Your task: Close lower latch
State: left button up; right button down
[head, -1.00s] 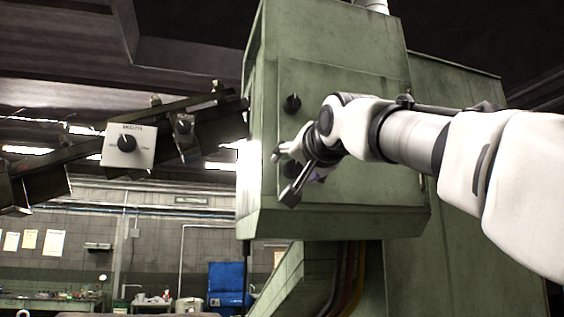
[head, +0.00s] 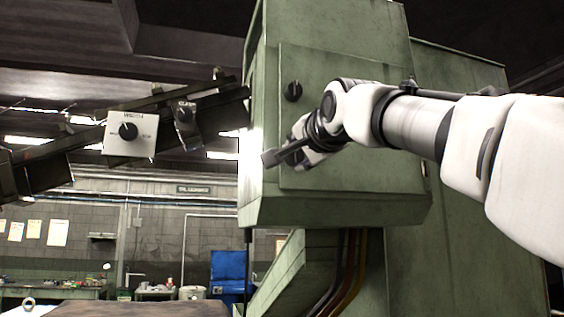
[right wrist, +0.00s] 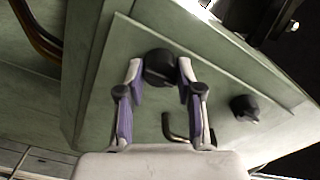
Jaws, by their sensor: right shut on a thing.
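The green machine cabinet (head: 345,205) has a raised door panel with two round black latches. The upper latch (head: 292,91) shows clear in the head view and at the right in the right wrist view (right wrist: 245,107). My right gripper (head: 298,150) is at the lower part of the panel and hides the lower latch in the head view. In the right wrist view my right gripper (right wrist: 160,72) has its two fingers on either side of the lower latch (right wrist: 158,66), shut on it. My left gripper is not in view.
A dark bent bar (right wrist: 172,128) shows between my fingers in the right wrist view. A white control box with a black knob (head: 130,131) hangs on a dark beam at the left. Cables (head: 343,265) run below the cabinet.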

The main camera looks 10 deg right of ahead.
jog(key=n, duration=1)
jog(key=shift+n, duration=0.4)
jog(key=c, duration=0.6)
grip_release()
jog(key=shift+o, duration=0.2)
jog(key=s+b, duration=0.1)
jog(key=s+f+b, duration=0.1)
jog(key=b, duration=0.1)
jog(key=s+r+b, duration=0.1)
jog(key=s+b, duration=0.3)
jog(key=s, duration=0.2)
jog(key=shift+d, duration=0.1)
